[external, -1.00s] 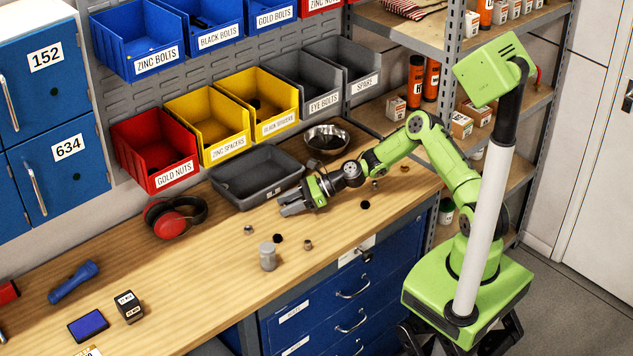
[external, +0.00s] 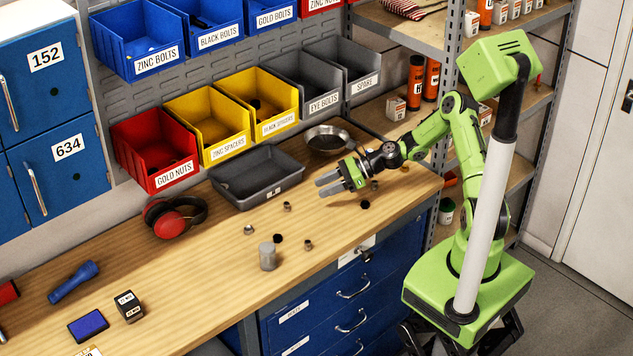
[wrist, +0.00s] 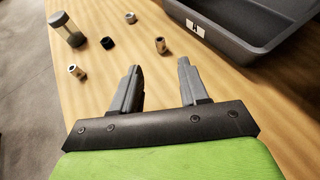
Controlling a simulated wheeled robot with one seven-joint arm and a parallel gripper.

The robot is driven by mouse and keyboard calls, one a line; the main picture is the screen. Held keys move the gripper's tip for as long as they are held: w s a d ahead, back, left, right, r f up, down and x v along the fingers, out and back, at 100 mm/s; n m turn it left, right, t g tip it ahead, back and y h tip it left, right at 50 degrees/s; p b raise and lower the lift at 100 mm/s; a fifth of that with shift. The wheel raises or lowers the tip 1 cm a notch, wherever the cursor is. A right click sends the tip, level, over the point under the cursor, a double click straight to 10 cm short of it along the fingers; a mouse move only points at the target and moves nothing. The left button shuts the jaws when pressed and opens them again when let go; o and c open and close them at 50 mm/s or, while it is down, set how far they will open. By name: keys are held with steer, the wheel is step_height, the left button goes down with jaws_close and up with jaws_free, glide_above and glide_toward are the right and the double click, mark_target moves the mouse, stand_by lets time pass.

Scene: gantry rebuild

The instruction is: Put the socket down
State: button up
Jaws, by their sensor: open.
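A small metallic piece that looks like the socket (external: 287,206) rests on the wooden bench (external: 215,275), just ahead of my gripper. It also shows in the wrist view (wrist: 161,45), beyond the fingertips and touching neither of them. It appears to stand upright. My gripper (external: 320,187) is open and empty above the bench; its two spread fingers (wrist: 158,66) show in the wrist view with bare wood between them. Similar small metal pieces lie nearby, one to the left (external: 249,229) and one in front (external: 308,244), so I cannot be sure which is the socket.
A grey tray (external: 232,204) stands behind the socket, with a metal bowl (external: 325,148) right of it. A lidded jar (external: 268,258) and a black nut (external: 278,238) stand in front. Red earmuffs (external: 178,222) lie left. Wall bins, including a red one (external: 165,178), line the back.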

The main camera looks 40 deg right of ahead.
steer(key=shift+s+a+r+n, duration=0.2)
steer(key=shift+s+n, duration=0.1)
steer(key=shift+n, duration=0.3)
steer(key=s+d+r+n+h, duration=0.3)
steer(key=s+r+n, duration=0.3)
steer(key=s, duration=0.4)
steer(key=s+d+r+n+h, duration=0.3)
steer(key=s+r+n+h, duration=0.2)
steer(key=s+n, duration=0.4)
steer(key=s+d+r+n+g+h, duration=0.1)
steer(key=s+d+r+n+h, duration=0.2)
steer(key=s+r+n, duration=0.4)
steer(key=s+r, duration=0.1)
steer(key=s, duration=0.3)
steer(key=shift+d+n+h, duration=0.3)
steer(key=shift+d+h, duration=0.05)
steer(key=shift+h, duration=0.05)
steer(key=shift+o, duration=0.3)
steer(key=shift+s, duration=0.1)
